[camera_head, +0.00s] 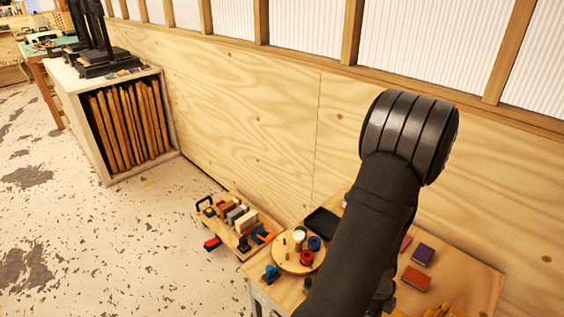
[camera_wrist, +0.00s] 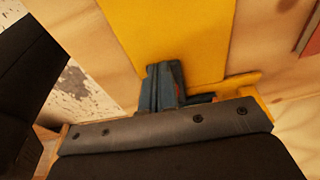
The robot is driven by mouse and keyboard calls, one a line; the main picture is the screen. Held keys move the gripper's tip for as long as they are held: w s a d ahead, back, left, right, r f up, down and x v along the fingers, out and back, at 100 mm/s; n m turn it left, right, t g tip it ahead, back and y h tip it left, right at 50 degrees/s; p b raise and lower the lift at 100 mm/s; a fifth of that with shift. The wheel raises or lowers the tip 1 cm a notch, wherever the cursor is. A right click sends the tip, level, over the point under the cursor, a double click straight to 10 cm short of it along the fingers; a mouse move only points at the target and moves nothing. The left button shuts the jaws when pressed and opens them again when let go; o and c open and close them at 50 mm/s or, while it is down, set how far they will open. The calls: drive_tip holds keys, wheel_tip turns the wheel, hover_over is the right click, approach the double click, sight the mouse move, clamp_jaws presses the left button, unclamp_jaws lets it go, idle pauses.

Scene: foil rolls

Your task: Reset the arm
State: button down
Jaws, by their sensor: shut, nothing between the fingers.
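In the wrist view, my gripper (camera_wrist: 163,82) shows its dark blue-grey fingers close together, with nothing held between them. A yellow surface (camera_wrist: 180,35) lies behind the fingertips. In the head view my black arm rises over the bench (camera_head: 470,270) and the gripper itself cannot be made out. A round wooden board (camera_head: 285,263) left of the arm bears a red roll (camera_head: 306,257), a blue roll (camera_head: 314,243) and a white-topped piece (camera_head: 298,235).
A black tray (camera_head: 322,222) lies behind the round board. Purple (camera_head: 423,254) and orange (camera_head: 415,278) blocks lie right of my arm. A small wooden cart (camera_head: 237,222) with tools stands at the left. A plywood wall (camera_head: 250,110) closes off the back.

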drive_tip(key=shift+w+a, duration=2.95)
drive_tip(key=shift+a, duration=0.05)
